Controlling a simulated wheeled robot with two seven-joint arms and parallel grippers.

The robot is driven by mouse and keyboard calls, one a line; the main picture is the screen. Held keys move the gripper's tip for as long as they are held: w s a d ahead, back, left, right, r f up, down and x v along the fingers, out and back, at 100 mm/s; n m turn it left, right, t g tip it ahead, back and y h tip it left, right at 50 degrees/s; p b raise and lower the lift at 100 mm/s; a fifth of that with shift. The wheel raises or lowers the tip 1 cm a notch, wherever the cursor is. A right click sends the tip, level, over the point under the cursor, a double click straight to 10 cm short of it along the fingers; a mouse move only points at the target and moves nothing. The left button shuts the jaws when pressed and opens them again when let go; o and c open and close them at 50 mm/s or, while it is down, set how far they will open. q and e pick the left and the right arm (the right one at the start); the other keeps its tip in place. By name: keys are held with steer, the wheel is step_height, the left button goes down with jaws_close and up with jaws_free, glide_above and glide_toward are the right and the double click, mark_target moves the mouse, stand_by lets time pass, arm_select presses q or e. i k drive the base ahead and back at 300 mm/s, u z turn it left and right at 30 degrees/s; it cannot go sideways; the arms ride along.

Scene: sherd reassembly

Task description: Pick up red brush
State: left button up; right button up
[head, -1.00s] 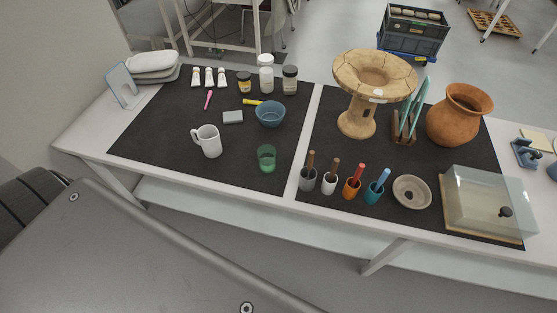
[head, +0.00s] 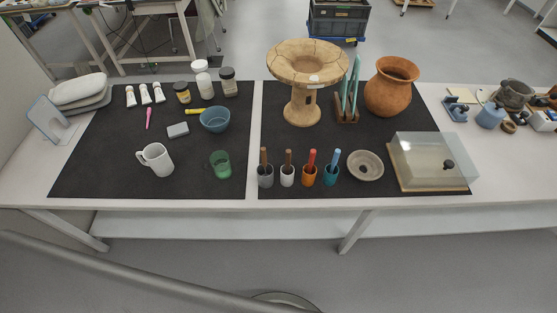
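The red brush (head: 311,159) stands upright, handle up, in an orange cup (head: 309,177) near the front edge of the right black mat. Its bristle end is hidden inside the cup. The cup stands in a row: a grey cup with a brown-handled brush (head: 264,160) and a white cup with a brown-handled brush (head: 288,163) to its left, a teal cup with a blue brush (head: 335,160) to its right. Neither of my grippers is in view.
A grey dish (head: 365,166) and a clear-lidded box (head: 433,160) stand right of the cups. A reassembled pedestal vessel (head: 302,80), a rack (head: 347,112) and an orange pot (head: 391,88) stand behind. A green glass (head: 221,164) and white mug (head: 156,160) stand to the left.

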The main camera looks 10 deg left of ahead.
mark_target(312, 155)
steer(key=z, duration=1.5)
steer(key=k, duration=1.3)
steer(key=u, duration=1.95)
steer(key=i, duration=0.5)
